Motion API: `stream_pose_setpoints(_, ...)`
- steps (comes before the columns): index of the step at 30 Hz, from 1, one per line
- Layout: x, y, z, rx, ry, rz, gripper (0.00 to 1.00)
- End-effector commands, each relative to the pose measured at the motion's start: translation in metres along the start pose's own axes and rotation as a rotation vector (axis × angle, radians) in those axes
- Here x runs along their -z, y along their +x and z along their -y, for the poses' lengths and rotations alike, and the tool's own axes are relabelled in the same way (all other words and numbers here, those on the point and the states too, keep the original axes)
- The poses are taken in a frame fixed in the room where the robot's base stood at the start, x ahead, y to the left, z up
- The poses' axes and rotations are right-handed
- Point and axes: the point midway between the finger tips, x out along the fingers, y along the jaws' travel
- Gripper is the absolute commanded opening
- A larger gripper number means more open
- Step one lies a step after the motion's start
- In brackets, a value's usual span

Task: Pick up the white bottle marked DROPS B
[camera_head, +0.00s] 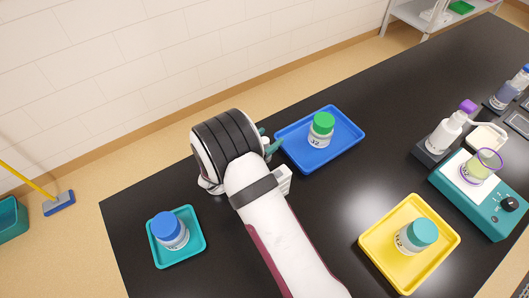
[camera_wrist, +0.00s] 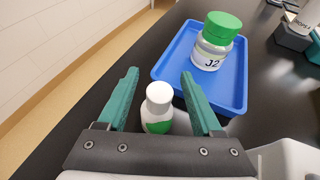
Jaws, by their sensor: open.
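A small white bottle with a white cap and a green lower part (camera_wrist: 158,108) stands between the open fingers of my gripper (camera_wrist: 160,88) in the wrist view, with no clear contact. I cannot read a DROPS B mark on it. In the head view my arm hides this bottle; my gripper (camera_head: 274,147) is partly hidden, left of the blue tray. Another white bottle, with a purple cap (camera_head: 445,132), stands in a dark holder at the right. Part of it shows at the wrist view's top right (camera_wrist: 306,18), with lettering too small to read surely.
The blue tray (camera_wrist: 235,105) with a green-capped jar marked J2 (camera_wrist: 212,50) lies just beyond my fingers. A teal tray (camera_head: 160,258) and a yellow tray (camera_head: 386,270) each hold a jar. A teal device (camera_head: 480,205) stands right. The black table between them is clear.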

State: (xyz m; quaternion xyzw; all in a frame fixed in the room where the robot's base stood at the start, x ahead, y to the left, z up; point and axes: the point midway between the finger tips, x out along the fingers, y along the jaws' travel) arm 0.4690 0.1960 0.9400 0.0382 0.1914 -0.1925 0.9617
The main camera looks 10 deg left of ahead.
Motion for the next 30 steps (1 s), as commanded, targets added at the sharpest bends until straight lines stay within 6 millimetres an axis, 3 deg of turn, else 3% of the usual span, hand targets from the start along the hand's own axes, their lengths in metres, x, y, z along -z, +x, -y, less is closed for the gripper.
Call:
stream_pose_setpoints(3,0.0002,0.0112,0.0001,0.000,0.000,-0.001,0.67)
stream_pose_setpoints(9,-0.0001,0.0115,-0.0002,-0.001,0.000,0.000,0.65)
stream_pose_setpoints(20,-0.0002,0.0111,-0.0002,0.000,0.000,0.000,0.00)
stream_pose_setpoints(30,-0.0002,0.0110,-0.0002,0.000,0.000,0.000,0.00)
